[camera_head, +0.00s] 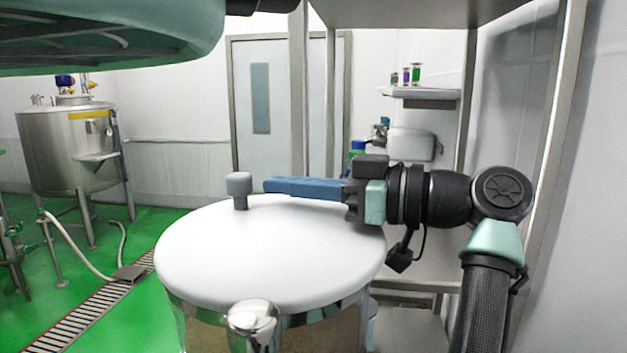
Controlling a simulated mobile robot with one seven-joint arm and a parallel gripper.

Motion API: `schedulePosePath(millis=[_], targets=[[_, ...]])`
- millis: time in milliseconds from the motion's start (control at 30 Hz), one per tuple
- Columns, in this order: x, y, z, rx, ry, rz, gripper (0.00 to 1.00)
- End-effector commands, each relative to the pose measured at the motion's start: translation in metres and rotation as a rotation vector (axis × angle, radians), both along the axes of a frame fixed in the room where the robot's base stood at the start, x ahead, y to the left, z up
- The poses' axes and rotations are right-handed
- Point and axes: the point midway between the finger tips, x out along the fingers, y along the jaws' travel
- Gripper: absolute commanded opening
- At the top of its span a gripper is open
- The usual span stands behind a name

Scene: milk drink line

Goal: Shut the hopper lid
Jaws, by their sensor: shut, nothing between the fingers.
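The hopper (318,333) is a round vessel with a clear or shiny wall and brownish contents, at the bottom middle. Its white round lid (265,255) lies flat over the top, and no gap shows along the front rim. A grey knob (239,188) stands upright at the lid's far edge. My gripper (268,186) reaches in from the right, low over the lid's far part. Its blue fingers are together and empty, with the tips just right of the knob. I cannot tell whether they touch the lid.
A metal post and frame stand behind and right of the hopper, with a shelf (425,94) of small bottles. A rounded metal part (253,318) sticks out at the hopper's front. A steel tank (70,150) stands far left on green floor.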

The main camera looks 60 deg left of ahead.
Motion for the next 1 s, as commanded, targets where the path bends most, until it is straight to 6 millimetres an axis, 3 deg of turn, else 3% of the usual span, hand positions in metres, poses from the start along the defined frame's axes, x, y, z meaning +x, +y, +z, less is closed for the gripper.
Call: schedulePosePath(millis=[400, 1000], targets=[[-0.018, 0.010, 0.001, 0.000, 0.000, 0.208, 0.00], [-0.022, 0.011, -0.001, -0.003, -0.004, 0.236, 0.00]])
